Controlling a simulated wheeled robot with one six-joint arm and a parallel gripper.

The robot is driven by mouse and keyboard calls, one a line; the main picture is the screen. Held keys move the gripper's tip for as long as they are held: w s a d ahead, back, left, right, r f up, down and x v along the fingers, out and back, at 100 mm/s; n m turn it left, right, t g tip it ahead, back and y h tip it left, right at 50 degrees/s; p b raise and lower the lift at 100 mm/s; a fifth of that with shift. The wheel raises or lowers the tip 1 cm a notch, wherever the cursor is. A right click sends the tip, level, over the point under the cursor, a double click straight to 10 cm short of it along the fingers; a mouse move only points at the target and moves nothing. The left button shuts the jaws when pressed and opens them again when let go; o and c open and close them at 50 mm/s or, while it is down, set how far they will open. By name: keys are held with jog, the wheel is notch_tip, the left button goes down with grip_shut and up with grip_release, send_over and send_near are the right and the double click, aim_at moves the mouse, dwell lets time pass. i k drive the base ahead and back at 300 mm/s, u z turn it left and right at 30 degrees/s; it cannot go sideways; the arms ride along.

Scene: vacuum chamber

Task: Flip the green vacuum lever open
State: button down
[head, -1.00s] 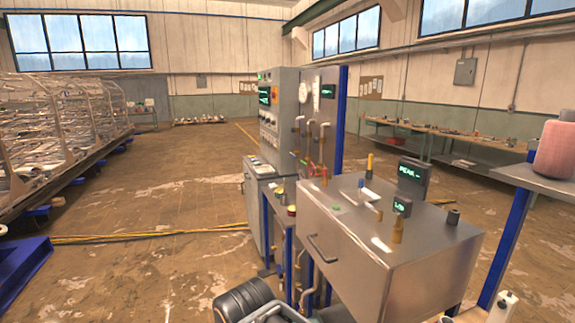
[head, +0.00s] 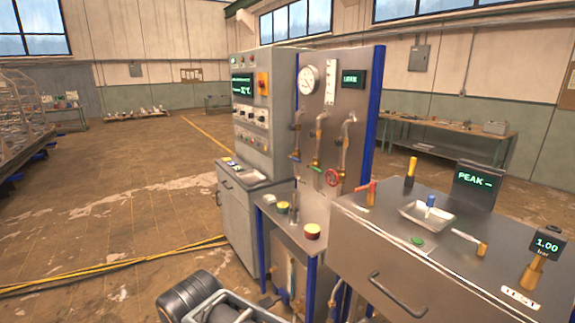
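A small green lever handle (head: 315,169) shows on a pipe valve low on the upright steel panel (head: 318,112), left of a red handwheel (head: 332,178). It looks roughly level, but it is too small to tell its exact setting. Several brass pipes with valves (head: 345,140) run down the panel around it. A round white gauge (head: 308,79) and a green-lit display (head: 352,78) sit above. My gripper is not in view.
A steel chamber box (head: 440,262) stands at the front right, with a red-handled valve (head: 366,190), tray (head: 428,215), "PEAK" display (head: 474,182) and "1.00 bar" display (head: 546,245) on top. A black cylindrical machine (head: 192,297) is low in front. Floor (head: 110,225) at left is mostly open, crossed by yellow cables.

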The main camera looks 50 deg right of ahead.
aim_at(317, 170)
jog(key=i, duration=1.4)
jog(key=z, duration=2.7)
jog(key=i, duration=0.5)
jog(key=u, duration=0.05)
